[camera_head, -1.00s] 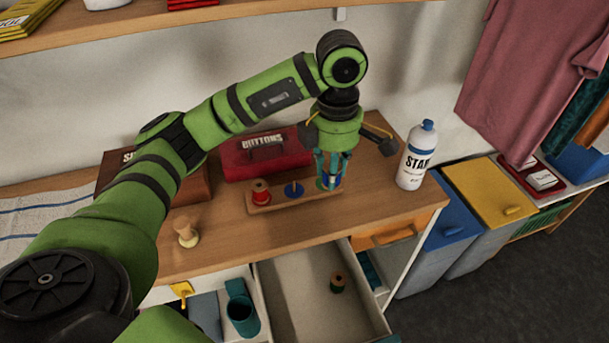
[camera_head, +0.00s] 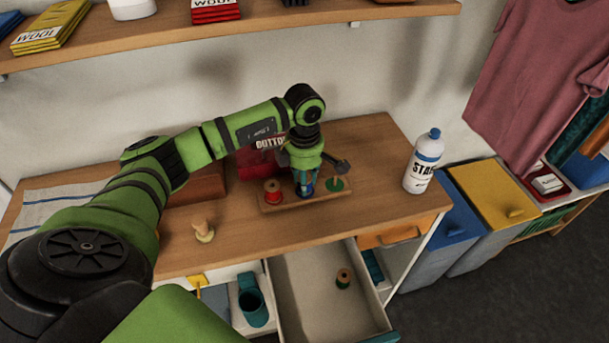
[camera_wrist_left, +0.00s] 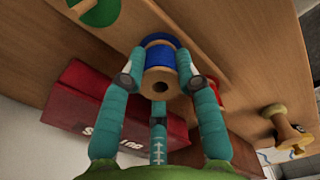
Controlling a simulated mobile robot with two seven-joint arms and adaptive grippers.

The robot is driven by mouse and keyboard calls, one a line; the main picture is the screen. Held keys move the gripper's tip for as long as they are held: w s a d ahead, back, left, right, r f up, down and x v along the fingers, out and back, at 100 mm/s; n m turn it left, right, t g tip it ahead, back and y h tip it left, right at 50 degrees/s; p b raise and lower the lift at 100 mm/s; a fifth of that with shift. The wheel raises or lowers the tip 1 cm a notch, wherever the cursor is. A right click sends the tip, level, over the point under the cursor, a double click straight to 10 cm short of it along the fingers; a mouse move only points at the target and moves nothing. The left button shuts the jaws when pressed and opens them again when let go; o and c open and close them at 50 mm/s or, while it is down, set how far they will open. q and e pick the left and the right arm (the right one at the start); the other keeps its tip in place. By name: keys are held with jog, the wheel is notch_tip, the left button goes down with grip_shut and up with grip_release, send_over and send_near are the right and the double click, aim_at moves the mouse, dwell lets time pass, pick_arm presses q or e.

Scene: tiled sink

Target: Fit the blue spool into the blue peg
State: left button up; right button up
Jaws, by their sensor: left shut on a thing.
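My left gripper (camera_head: 304,187) is shut on the blue spool (camera_wrist_left: 160,62), with its fingers around the spool in the left wrist view. It holds the spool pointing down over the middle of the wooden peg board (camera_head: 266,207). The blue peg is hidden behind the gripper and spool, so I cannot tell whether the spool is around it or above it. A red spool (camera_head: 273,189) stands at the board's left end. A green disc (camera_head: 335,184) marks the right end, free of any spool. My right gripper is not in view.
A red buttons box (camera_head: 258,163) stands close behind the board. A white bottle (camera_head: 423,162) stands at the right.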

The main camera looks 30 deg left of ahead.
pick_arm(q)
jog(key=shift+f, duration=0.15)
jog(key=o, duration=0.9)
jog(key=shift+o, duration=0.2)
jog(key=shift+r, duration=0.35)
notch_tip(320, 180, up, 12)
jog(key=b, duration=0.3)
jog(key=shift+f+b, duration=0.15)
jog(key=shift+b, duration=0.2)
